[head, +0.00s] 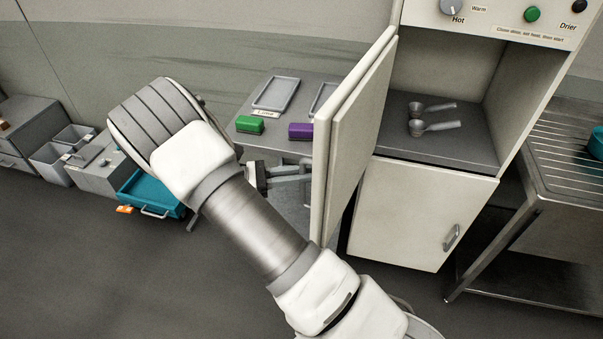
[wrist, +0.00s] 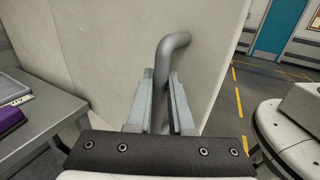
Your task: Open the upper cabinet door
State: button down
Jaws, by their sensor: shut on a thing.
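The upper cabinet door (head: 357,120) is a cream panel swung wide open to the left of the cabinet. Its outer face (wrist: 120,40) fills the middle of the wrist view. My gripper (head: 268,176) is at the door's outer side in the head view. In the wrist view my gripper (wrist: 162,105) is shut on the grey bar handle (wrist: 170,48), whose bent upper end rises above the fingers. The handle is hidden behind the door in the head view. The open compartment (head: 440,130) shows two grey scoops (head: 433,126) on its floor.
The lower cabinet door (head: 420,215) is closed. A grey table (head: 310,90) with trays, a green block (head: 249,124) and a purple block (head: 300,131) stands behind the open door. A metal rack table (head: 570,160) is at right. Floor at lower left is clear.

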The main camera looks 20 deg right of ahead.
jog(key=c, duration=0.8)
grip_release()
jog(key=shift+w+d, duration=0.1)
jog(key=shift+d, duration=0.05)
jog(key=shift+a, duration=0.2)
jog(key=w+a+b, duration=0.3)
jog(key=a, duration=1.4)
